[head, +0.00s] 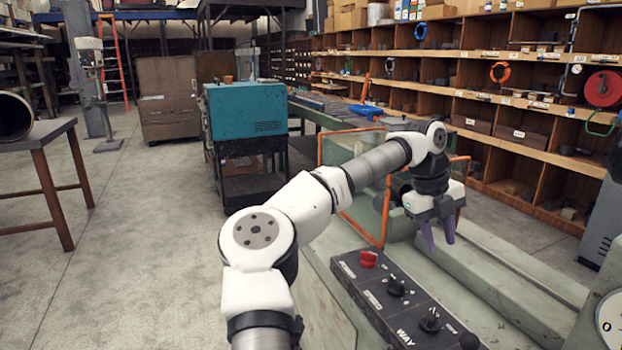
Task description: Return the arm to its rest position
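My arm reaches from the bottom middle up and to the right over a green-grey machine (490,262). My gripper (438,236) hangs at the arm's end, pointing down, right of the machine's orange-framed guard. Its two purple-grey fingers are apart, with nothing visible between them. The fingertips are above the machine bed and do not appear to touch it. A dark pipe end (14,116) shows at the far left edge on a table; the rest of it is cut off by the picture edge.
A control panel (398,296) with a red knob (368,259) and black knobs lies just below my gripper. The orange-framed guard (345,150) stands close beside my forearm. A teal cabinet (245,110) and shelves (500,85) stand behind. The floor at left (130,240) is clear.

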